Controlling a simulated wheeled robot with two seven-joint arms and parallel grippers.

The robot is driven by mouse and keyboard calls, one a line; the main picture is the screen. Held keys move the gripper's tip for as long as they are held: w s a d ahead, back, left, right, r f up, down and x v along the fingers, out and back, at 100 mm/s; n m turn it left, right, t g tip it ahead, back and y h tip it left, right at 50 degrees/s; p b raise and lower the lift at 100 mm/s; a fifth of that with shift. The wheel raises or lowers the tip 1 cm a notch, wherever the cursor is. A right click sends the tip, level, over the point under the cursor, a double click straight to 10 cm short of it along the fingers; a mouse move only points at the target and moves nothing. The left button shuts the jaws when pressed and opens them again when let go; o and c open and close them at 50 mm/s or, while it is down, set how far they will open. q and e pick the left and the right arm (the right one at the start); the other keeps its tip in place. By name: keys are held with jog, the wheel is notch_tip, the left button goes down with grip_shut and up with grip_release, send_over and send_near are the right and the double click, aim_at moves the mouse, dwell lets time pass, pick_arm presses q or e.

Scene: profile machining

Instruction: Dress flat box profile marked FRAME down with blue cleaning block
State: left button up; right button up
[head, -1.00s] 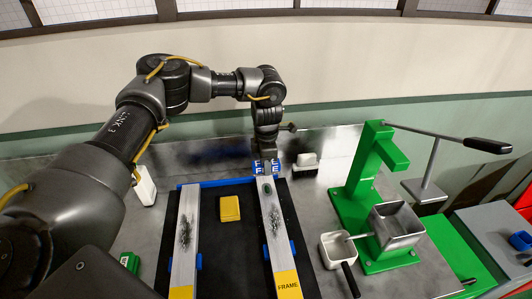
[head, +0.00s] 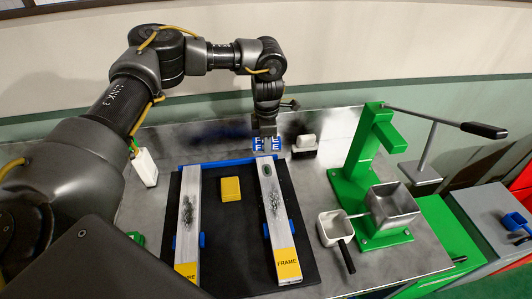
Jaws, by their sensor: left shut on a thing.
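The flat box profile marked FRAME (head: 279,230) lies lengthwise on the right of the black mat, its yellow label at the near end. A dark smudge marks its upper face, with a small dark oval near its far end. My left gripper (head: 265,134) points down just beyond that far end. It is shut on the blue cleaning block (head: 259,145), which has white lettering. I cannot tell whether the block touches anything below. A second profile (head: 188,225), also smudged, lies at the left of the mat; its label is partly cut off. My right gripper is out of view.
A yellow block (head: 231,188) lies between the profiles. A white block with a dark base (head: 304,146) stands right of my gripper. A green lever press (head: 376,160) and a white dish (head: 336,226) stand to the right. A white bottle (head: 145,167) stands left.

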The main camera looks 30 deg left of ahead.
pick_arm(q)
jog(key=s+d+m+b, duration=0.1)
jog(key=s+d+m, duration=0.2)
jog(key=s+m, duration=0.4)
jog(key=s+d+m+b, duration=0.2)
jog(key=s+d+m, duration=0.2)
jog(key=s+m, duration=0.3)
jog(key=shift+r, duration=0.4)
